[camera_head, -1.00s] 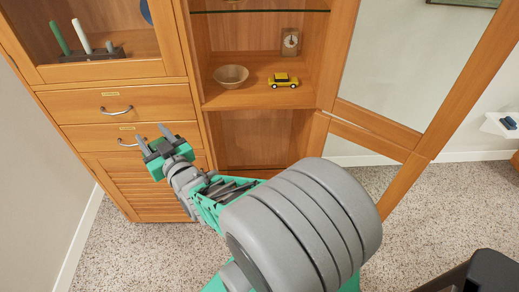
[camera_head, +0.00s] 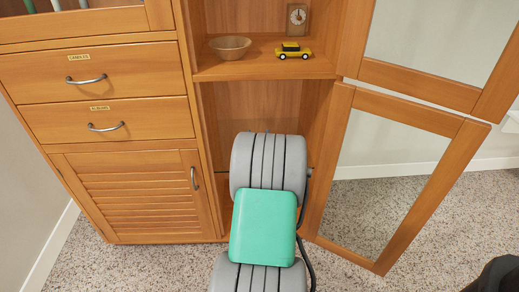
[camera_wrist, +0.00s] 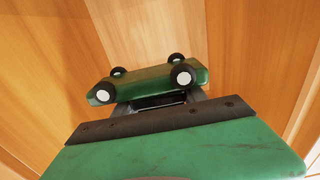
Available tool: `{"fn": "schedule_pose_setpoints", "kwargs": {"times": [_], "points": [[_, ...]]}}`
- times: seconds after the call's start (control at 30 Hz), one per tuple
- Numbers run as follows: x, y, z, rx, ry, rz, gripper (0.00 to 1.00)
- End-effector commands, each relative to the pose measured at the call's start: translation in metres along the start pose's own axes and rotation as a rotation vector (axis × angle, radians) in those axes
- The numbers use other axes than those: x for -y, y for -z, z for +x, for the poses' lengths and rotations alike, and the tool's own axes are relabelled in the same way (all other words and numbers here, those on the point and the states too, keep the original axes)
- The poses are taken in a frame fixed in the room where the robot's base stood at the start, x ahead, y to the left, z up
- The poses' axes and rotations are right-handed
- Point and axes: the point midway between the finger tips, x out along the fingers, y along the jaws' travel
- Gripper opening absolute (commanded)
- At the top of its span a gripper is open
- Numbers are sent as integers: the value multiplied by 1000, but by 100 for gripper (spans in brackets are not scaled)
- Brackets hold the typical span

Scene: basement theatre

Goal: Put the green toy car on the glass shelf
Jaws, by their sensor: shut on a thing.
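The green toy car (camera_wrist: 150,82) shows close up in the wrist view, tilted, with its black wheels with white hubs facing me. My gripper (camera_wrist: 160,104) is shut on it. In the head view my arm reaches into the open lower part of the wooden cabinet. There my gripper and the green car are hidden behind my own arm.
A wooden shelf (camera_head: 262,68) holds a bowl (camera_head: 230,47), a yellow toy car (camera_head: 293,51) and a small clock (camera_head: 297,18). Glass-paned doors (camera_head: 390,180) stand open at right. Drawers (camera_head: 110,120) and a closed louvred door (camera_head: 130,195) are at left.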

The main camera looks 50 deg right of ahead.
Motion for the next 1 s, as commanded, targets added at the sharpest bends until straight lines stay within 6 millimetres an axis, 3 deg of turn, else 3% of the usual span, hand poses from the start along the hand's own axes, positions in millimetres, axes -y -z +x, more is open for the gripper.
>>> {"fn": "schedule_pose_setpoints", "kwargs": {"times": [0.03, 0.13, 0.23, 0.37, 0.47, 0.67, 1.0], "points": [[-4, -13, 15, 0, -2, -1, 4], [-8, -26, 43, -1, -1, 0, 4], [-10, -53, 61, 3, 0, 0, 4], [-12, -69, 79, -1, 2, -1, 4], [-12, -75, 86, -1, 3, -1, 4], [-12, -109, 89, 0, 4, 0, 4], [-12, -111, 89, -1, 4, 0, 4]]}}
